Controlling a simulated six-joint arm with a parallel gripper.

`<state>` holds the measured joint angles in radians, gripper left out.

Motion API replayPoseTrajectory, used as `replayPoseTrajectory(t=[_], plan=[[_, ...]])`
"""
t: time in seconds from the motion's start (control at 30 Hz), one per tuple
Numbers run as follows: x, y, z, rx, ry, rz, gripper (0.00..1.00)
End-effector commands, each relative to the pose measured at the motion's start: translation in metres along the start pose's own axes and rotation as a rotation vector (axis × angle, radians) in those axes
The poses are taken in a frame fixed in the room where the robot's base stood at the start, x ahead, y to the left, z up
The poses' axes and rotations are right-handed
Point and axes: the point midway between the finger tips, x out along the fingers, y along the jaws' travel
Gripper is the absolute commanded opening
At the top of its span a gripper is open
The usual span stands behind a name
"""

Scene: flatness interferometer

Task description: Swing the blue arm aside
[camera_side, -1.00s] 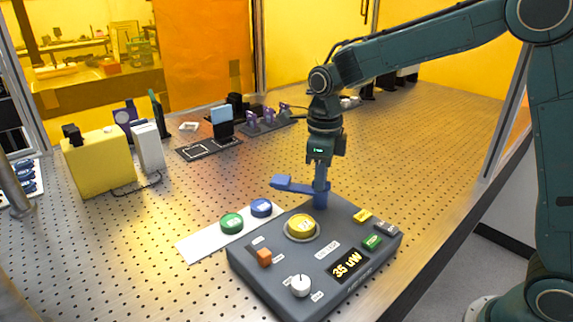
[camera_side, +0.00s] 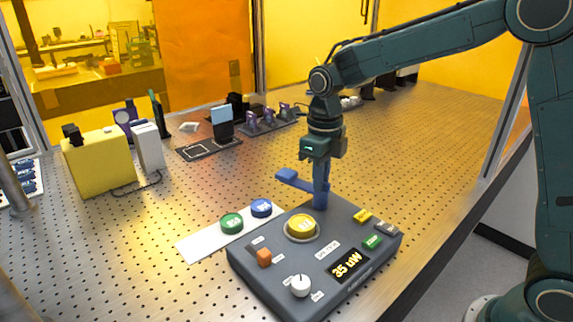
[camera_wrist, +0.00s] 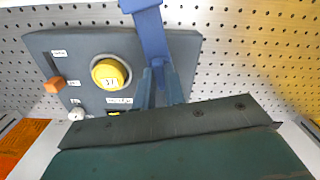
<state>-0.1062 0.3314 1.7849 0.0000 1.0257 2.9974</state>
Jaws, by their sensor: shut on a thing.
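The blue arm (camera_side: 293,181) is a short flat bar with a raised block at its far end. It stands on a blue post at the back edge of the grey console (camera_side: 262,278) and points left and back, away from the yellow disc (camera_side: 301,226). My gripper (camera_side: 321,188) points down and is shut on the blue arm near its post. In the wrist view, the blue arm (camera_wrist: 152,35) runs from between my fingers (camera_wrist: 159,75) to the top edge. The yellow disc (camera_wrist: 109,73) is uncovered in its round seat. The fingers hide part of the arm.
A white strip (camera_side: 195,247) beside the console holds a green disc (camera_side: 232,223) and a blue disc (camera_side: 261,208). The console carries an orange switch (camera_side: 264,257), a white knob (camera_side: 300,286) and a lit display (camera_side: 348,265). A yellow box (camera_side: 98,165) stands at left.

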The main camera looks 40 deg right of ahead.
Motion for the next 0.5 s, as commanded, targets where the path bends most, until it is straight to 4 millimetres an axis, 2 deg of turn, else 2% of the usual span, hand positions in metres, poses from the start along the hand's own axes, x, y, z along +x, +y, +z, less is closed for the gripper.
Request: replayPoseTrajectory(t=[0.03, 0.1, 0.13, 0.5], plan=[[-0.0011, -0.0001, 0.0003, 0.000, -0.002, 0.000, 0.17], [-0.0010, -0.0001, 0.0003, -0.001, -0.002, 0.000, 0.31], [-0.0009, -0.0001, 0.0003, -0.001, -0.002, 0.000, 0.34], [-0.0021, 0.0000, 0.0003, -0.001, -0.001, 0.000, 0.34]])
